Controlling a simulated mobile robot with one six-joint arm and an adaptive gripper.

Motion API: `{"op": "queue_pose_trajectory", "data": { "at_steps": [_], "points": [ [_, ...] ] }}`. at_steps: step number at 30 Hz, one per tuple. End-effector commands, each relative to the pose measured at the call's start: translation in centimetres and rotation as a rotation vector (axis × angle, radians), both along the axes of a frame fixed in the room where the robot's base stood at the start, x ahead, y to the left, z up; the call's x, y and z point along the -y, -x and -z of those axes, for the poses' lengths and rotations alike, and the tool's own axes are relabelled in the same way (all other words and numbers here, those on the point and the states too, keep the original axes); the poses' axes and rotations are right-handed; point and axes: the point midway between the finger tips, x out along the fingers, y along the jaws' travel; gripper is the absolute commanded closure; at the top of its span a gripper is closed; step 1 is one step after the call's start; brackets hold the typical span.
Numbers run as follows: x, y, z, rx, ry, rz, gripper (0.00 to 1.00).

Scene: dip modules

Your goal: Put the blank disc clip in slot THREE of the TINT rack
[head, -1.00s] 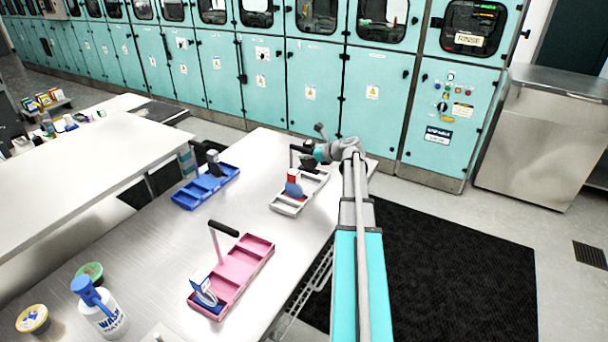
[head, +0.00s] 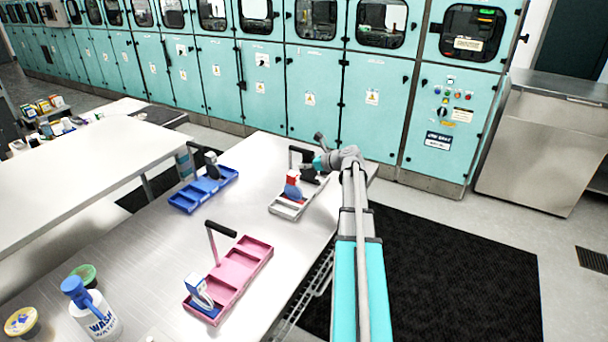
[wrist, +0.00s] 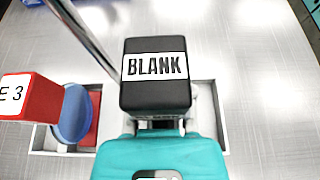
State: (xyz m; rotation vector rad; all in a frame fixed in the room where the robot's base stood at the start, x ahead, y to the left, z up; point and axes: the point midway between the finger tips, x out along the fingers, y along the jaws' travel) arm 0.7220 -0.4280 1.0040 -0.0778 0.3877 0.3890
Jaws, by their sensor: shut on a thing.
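The black clip marked BLANK (wrist: 155,75) is held in my gripper (wrist: 158,124), its label facing the wrist camera. In the head view my gripper (head: 318,168) is at the far end of the arm, over the right side of the pale grey rack (head: 284,208). The grey rack also shows in the wrist view (wrist: 205,100), beneath the clip and partly hidden by it. A red clip (wrist: 28,95) with a blue disc (wrist: 73,112) stands at the rack's left. I cannot read any rack's name, and the clip's lower end is hidden.
A blue rack (head: 190,200) with a dark clip stands to the left. A pink rack (head: 245,270) with a blue and white clip is nearer. A wash bottle (head: 95,312) and two small tubs stand at the front left. A slanted rod (wrist: 85,38) passes close left of the held clip.

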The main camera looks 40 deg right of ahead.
Motion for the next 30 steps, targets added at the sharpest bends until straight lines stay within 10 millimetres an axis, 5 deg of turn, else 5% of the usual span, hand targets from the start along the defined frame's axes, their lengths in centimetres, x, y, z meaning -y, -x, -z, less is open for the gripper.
{"op": "queue_pose_trajectory", "data": {
  "at_steps": [7,25,26,30],
  "points": [
    [0.0,0.0,2.2,0.0,0.0,0.0,1.0],
    [-0.1,-0.1,2.7,0.0,0.0,-0.001,1.0],
    [-0.1,-0.1,2.7,0.0,0.0,-0.001,0.72],
    [-0.1,-0.1,2.6,0.0,0.0,-0.001,0.46]
  ]
}}
